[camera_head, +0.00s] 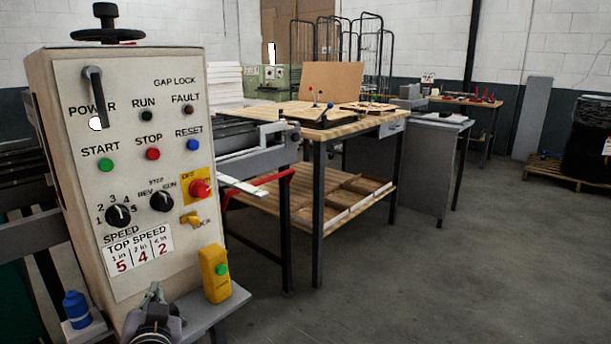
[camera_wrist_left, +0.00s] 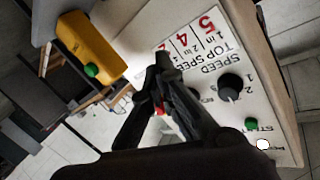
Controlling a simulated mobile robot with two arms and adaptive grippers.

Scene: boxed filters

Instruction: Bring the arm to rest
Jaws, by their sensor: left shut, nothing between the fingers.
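My left gripper (camera_head: 154,296) shows at the bottom of the head view, in front of the lower part of a beige control panel (camera_head: 180,75). In the left wrist view the gripper (camera_wrist_left: 163,62) has its fingers together with nothing between them. Its tips overlap the panel's face near the speed label; I cannot tell whether they touch it. The wrist view shows the panel tilted, with part of it hidden behind the fingers. My right gripper is in neither view.
A yellow box with a green button (camera_head: 215,274) stands on a grey ledge (camera_head: 225,308) right of my gripper. A blue bottle (camera_head: 76,309) is at the left. A wooden workbench (camera_head: 345,128) stands behind.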

